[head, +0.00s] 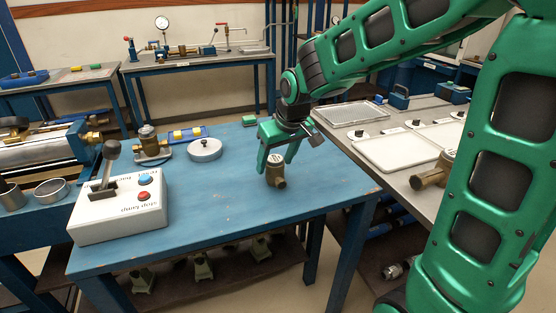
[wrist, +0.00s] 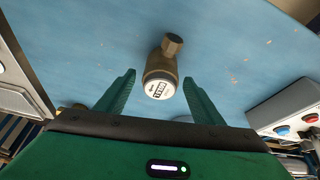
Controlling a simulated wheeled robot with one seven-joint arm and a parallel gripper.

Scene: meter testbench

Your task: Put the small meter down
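The small meter (head: 275,170) is a brass body with a white dial face. It appears to stand upright on the blue table (head: 225,190), near the table's right side. My gripper (head: 278,158) is just above and around it, fingers pointing down. In the wrist view, the meter (wrist: 160,75) shows its number dial between the two green fingertips (wrist: 159,78), with a narrow gap visible on each side. The gripper looks open and not clamped on it. The contact under the meter is not clearly visible.
A control box (head: 120,208) with a lever and red and blue buttons stands front left. Another meter (head: 150,145) and a round grey lidded item (head: 205,150) are at the back left. A brass meter (head: 436,172) and white trays (head: 393,153) lie on the right bench. The blue table's middle is clear.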

